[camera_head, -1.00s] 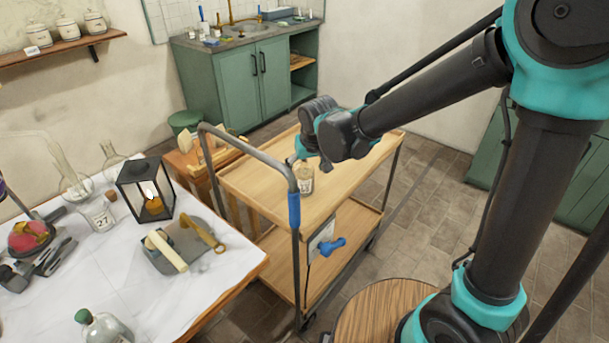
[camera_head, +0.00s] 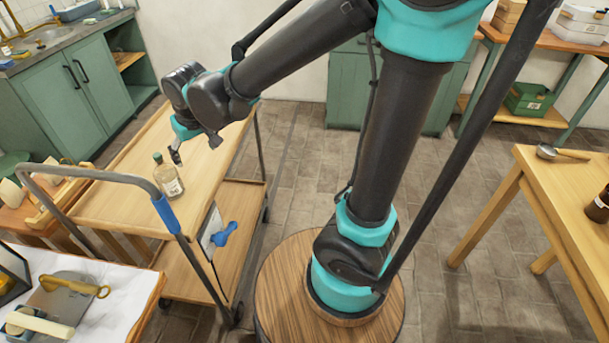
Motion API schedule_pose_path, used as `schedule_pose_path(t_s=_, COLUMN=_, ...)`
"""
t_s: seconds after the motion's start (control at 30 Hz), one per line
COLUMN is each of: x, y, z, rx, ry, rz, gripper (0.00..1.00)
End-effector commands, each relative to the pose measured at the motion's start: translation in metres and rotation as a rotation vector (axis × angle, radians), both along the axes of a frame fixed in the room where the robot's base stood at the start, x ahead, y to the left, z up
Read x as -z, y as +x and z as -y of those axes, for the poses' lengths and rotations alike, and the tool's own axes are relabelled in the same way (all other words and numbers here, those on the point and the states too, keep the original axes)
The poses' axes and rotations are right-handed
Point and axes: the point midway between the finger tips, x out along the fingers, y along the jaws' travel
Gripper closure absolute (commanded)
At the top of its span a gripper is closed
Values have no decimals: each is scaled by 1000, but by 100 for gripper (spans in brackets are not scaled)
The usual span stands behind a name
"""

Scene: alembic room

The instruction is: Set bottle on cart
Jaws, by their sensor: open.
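A clear glass bottle (camera_head: 170,183) with a pale label and a dark green cap stands upright on the wooden top shelf of the cart (camera_head: 128,205). The cart has a grey push handle with a blue grip. My gripper (camera_head: 196,150) is open and empty above the cart top, just up and to the right of the bottle, apart from it. Its fingers are small and partly hidden by the wrist.
A white-covered table (camera_head: 125,290) with a scale stands at the lower left. A green sink cabinet (camera_head: 80,85) is behind the cart. A wooden table (camera_head: 550,200) with a small pan and a brown bottle is at the right.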

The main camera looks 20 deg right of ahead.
Motion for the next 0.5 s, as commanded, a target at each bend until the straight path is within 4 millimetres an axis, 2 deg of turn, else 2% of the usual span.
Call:
schedule_pose_path(t_s=0.03, x=6, y=4, z=34, rx=47, ry=-1, rz=-2, gripper=22)
schedule_pose_path(t_s=0.2, x=25, y=-1, z=126, rx=170, ry=-3, rz=-8, gripper=22)
schedule_pose_path(t_s=0.4, x=51, y=-30, z=220, rx=315, ry=-3, rz=-13, gripper=22)
schedule_pose_path(t_s=0.5, x=65, y=-51, z=256, rx=381, ry=-2, rz=-16, gripper=22)
